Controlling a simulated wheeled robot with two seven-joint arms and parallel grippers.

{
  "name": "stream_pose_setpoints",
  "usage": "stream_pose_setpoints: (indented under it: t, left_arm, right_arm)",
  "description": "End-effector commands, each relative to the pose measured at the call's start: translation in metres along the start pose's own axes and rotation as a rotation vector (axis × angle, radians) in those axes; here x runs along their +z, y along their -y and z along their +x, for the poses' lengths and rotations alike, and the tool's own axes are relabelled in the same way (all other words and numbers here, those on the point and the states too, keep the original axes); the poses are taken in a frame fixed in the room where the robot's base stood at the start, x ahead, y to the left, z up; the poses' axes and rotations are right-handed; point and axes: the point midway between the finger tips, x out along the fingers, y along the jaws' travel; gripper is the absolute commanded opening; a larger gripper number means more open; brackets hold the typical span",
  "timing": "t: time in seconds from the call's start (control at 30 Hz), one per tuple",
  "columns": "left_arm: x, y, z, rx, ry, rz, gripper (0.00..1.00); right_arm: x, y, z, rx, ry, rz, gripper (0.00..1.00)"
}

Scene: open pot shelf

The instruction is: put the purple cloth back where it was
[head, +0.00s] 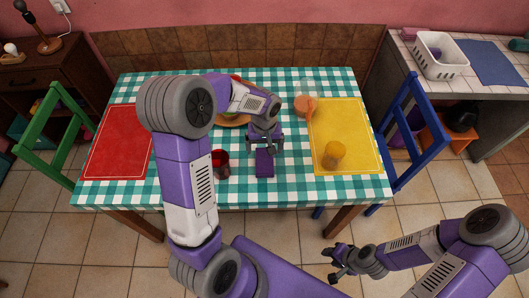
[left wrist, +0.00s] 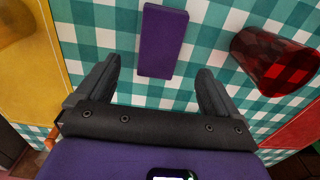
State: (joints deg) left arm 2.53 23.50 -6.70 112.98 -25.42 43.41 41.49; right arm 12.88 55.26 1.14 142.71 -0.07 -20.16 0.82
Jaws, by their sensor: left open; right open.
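A folded purple cloth (head: 264,163) lies flat on the green-and-white checked tablecloth, near the table's front edge. In the left wrist view the cloth (left wrist: 162,42) lies beyond the fingertips, lined up with the gap between them. My left gripper (head: 265,141) is open and empty, pointing down over the table just behind the cloth; its two fingers also show in the left wrist view (left wrist: 156,76). My right gripper (head: 335,262) is open and empty, out over the floor in front of the table.
A red cup (head: 221,164) stands left of the cloth. A red mat (head: 117,142) lies at left, a yellow mat (head: 345,120) with an amber glass (head: 333,155) at right. A white basket (head: 438,68) holding something purple stands on the counter beside a blue cloth (head: 492,62).

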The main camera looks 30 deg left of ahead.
Motion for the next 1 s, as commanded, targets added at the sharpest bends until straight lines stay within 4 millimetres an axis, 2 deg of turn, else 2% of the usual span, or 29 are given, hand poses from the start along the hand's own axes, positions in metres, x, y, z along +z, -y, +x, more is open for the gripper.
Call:
stream_pose_setpoints:
  t: [0.03,0.1,0.3,1.0]
  left_arm:
    - [-0.001,0.000,-0.014,0.001,-0.003,0.001,0.95]
    - [0.000,0.000,-0.025,0.001,-0.002,0.001,0.95]
    - [0.000,0.000,-0.044,0.001,0.000,0.001,0.95]
    - [0.000,0.000,-0.046,0.000,0.001,0.001,0.95]
  right_arm:
    - [0.000,0.002,-0.005,0.000,0.000,0.000,0.43]
    - [0.000,0.003,-0.007,0.000,0.000,0.000,0.43]
    - [0.000,0.004,-0.011,0.000,0.000,0.000,0.43]
    - [0.000,0.004,-0.011,0.000,0.000,0.000,0.43]
